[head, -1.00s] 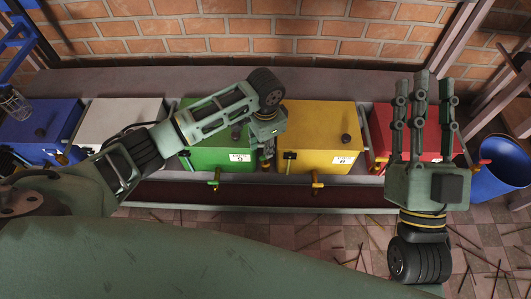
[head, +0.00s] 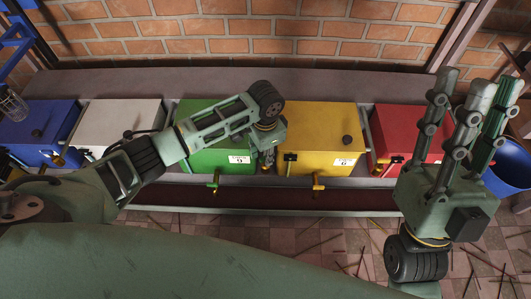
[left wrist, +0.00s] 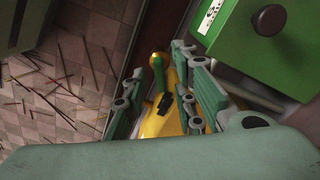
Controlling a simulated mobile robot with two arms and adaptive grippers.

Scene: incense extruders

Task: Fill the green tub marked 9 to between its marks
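My left gripper (head: 268,158) points down at the tub's right front corner, beside the yellow tub. In the left wrist view the green tub (left wrist: 235,33) is at upper right, and my left gripper (left wrist: 165,90) has its fingers apart. A green handle with a yellow end (left wrist: 158,70) shows between them; contact cannot be told. My right gripper (head: 470,105) is raised, fingers spread and empty. The fill level is hidden.
The yellow tub (head: 310,125) and red tub (head: 405,125) stand to the right, white (head: 115,118) and blue (head: 40,125) tubs to the left. A blue bin (head: 507,170) is at far right. Thin sticks litter the tiled floor (head: 340,240).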

